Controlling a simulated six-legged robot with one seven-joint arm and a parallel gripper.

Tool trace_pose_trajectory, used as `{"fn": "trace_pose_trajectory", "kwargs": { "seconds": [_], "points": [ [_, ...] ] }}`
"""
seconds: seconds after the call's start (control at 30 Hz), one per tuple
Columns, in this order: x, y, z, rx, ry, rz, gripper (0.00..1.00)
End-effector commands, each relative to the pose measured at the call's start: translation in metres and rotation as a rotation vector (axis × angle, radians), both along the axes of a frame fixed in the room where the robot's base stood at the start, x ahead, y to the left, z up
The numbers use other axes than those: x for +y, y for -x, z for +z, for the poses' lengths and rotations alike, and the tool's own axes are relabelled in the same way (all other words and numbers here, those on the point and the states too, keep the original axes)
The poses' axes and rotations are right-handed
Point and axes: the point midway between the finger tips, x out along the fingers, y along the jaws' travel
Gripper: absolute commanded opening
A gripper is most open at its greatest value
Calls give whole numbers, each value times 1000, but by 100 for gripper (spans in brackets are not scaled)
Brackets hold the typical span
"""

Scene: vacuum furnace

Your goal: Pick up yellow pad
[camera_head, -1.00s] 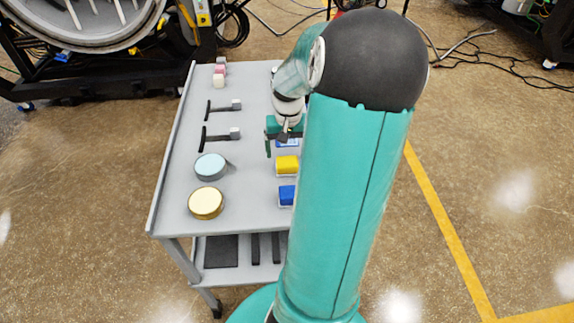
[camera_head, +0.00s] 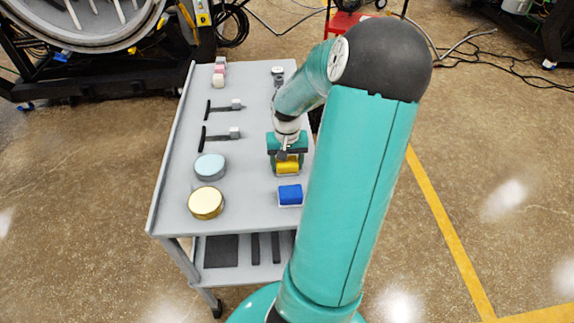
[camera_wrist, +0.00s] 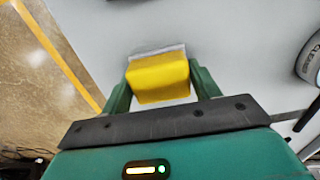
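The yellow pad (camera_head: 288,168) is a block with a pale base on the grey cart top. In the wrist view the yellow pad (camera_wrist: 158,80) lies between the two green fingers of my gripper (camera_wrist: 162,84). My gripper, seen also in the head view (camera_head: 287,160), is over the pad with one finger down on either side. The fingers are spread about as wide as the pad and look open; firm contact does not show. The far part of the pad is partly hidden by my gripper in the head view.
A blue pad (camera_head: 290,195) lies just in front. A gold round tin (camera_head: 206,203) and a light-blue one (camera_head: 210,166) stand left. Two dark-handled tools (camera_head: 222,137) and small blocks (camera_head: 219,75) lie farther back. The cart (camera_head: 240,215) has a raised left edge.

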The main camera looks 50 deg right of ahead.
Motion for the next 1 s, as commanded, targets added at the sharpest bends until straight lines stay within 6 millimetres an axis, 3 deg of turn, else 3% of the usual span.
{"fn": "trace_pose_trajectory", "kwargs": {
  "seconds": [0.37,0.6,0.87,1.0],
  "points": [
    [0,0,4,0,1,0,38],
    [-1,-1,32,-1,7,1,38],
    [46,-21,93,-3,8,5,38],
    [82,-36,108,-1,3,7,38]
  ]
}}
